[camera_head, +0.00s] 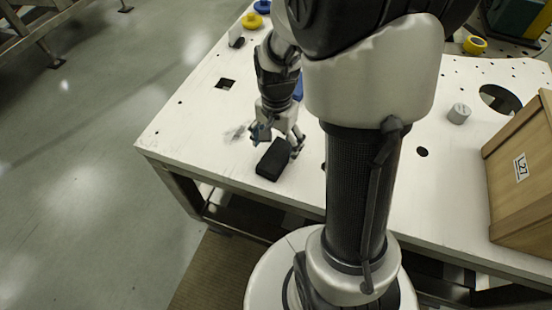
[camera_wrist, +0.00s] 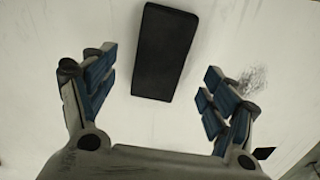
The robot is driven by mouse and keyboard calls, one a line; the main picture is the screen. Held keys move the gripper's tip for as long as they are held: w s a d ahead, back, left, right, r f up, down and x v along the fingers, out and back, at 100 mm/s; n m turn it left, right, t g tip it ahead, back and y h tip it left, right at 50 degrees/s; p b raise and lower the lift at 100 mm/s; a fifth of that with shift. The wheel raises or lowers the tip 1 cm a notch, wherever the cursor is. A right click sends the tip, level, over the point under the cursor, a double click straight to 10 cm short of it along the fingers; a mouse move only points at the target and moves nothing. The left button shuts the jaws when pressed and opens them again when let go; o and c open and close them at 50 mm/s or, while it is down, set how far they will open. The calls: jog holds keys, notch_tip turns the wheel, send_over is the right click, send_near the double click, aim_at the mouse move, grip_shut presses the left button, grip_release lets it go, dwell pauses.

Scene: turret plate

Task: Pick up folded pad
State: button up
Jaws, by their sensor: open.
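The folded pad is a small black block (camera_head: 273,159) that lies flat on the white table near its front edge. In the wrist view the pad (camera_wrist: 164,52) is dark and rectangular, slightly tilted, at the top centre. My gripper (camera_head: 279,140) is just above and behind the pad in the head view. In the wrist view my gripper (camera_wrist: 157,88) is open, with one blue-padded finger on each side and the pad lying between and beyond them. Nothing is held. I cannot tell the exact height of the fingers above the table.
The white table (camera_head: 190,130) has square and round holes. A wooden crate (camera_head: 525,180) stands at the right. A grey cylinder (camera_head: 459,113), a yellow ring (camera_head: 474,44) and a yellow disc (camera_head: 252,20) are farther back. The table's left part is mostly clear.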

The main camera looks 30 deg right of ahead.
aim_at(276, 155)
notch_tip(276, 155, down, 4)
jog(key=shift+r+b, duration=0.15)
jog(key=shift+b, duration=0.4)
jog(key=shift+r, duration=0.1)
jog(key=shift+c, duration=0.4)
jog(key=c, duration=1.1)
